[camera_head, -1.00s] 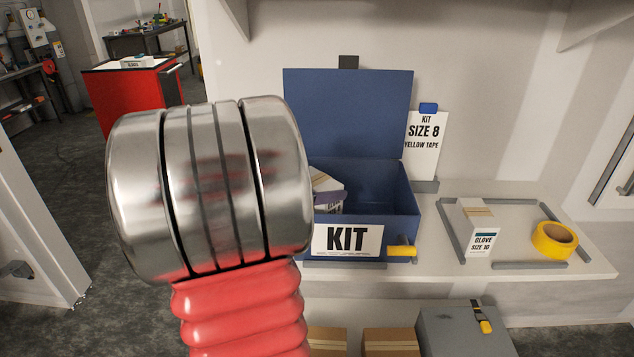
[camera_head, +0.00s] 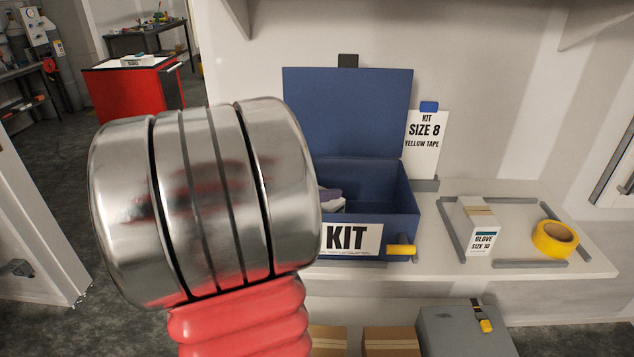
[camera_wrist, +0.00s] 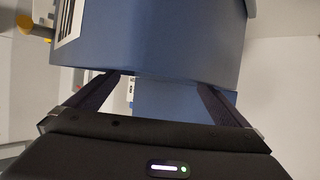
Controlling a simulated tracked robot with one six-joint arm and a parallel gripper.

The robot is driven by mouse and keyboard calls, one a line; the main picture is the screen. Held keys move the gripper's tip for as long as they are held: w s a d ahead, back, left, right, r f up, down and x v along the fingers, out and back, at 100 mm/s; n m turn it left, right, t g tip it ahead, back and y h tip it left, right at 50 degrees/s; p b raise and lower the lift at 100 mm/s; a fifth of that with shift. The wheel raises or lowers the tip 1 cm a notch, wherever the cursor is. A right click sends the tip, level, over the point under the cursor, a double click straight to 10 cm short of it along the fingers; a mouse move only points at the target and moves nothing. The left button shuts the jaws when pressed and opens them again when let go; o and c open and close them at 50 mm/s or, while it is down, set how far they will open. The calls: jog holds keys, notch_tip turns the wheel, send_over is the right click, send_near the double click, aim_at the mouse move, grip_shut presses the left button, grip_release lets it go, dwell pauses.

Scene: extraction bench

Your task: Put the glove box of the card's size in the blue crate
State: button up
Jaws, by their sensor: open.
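The blue crate (camera_head: 400,212), labelled KIT, stands on the bench with its lid up. The card (camera_head: 425,145) reads KIT, SIZE 8, YELLOW TAPE. A white item with a purple part (camera_head: 330,200) shows inside the crate, mostly hidden by my arm; I cannot read its size. A glove box marked size 10 (camera_head: 480,228) stands on the right of the bench. In the wrist view, my gripper (camera_wrist: 158,82) has its fingers apart in front of the blue crate (camera_wrist: 160,45). A small lettered white patch (camera_wrist: 130,88) shows between them, unidentified. My arm hides the gripper in the head view.
A yellow tape roll (camera_head: 554,239) lies right of the size 10 box, inside the grey edging strips (camera_head: 530,265). Cardboard boxes (camera_head: 390,341) and a grey case (camera_head: 465,335) sit below the bench. A red cabinet (camera_head: 130,90) stands far left.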

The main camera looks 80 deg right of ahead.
jog(key=v, duration=0.9)
jog(key=shift+a+r, duration=0.2)
jog(key=shift+w, duration=0.1)
dwell(0.4)
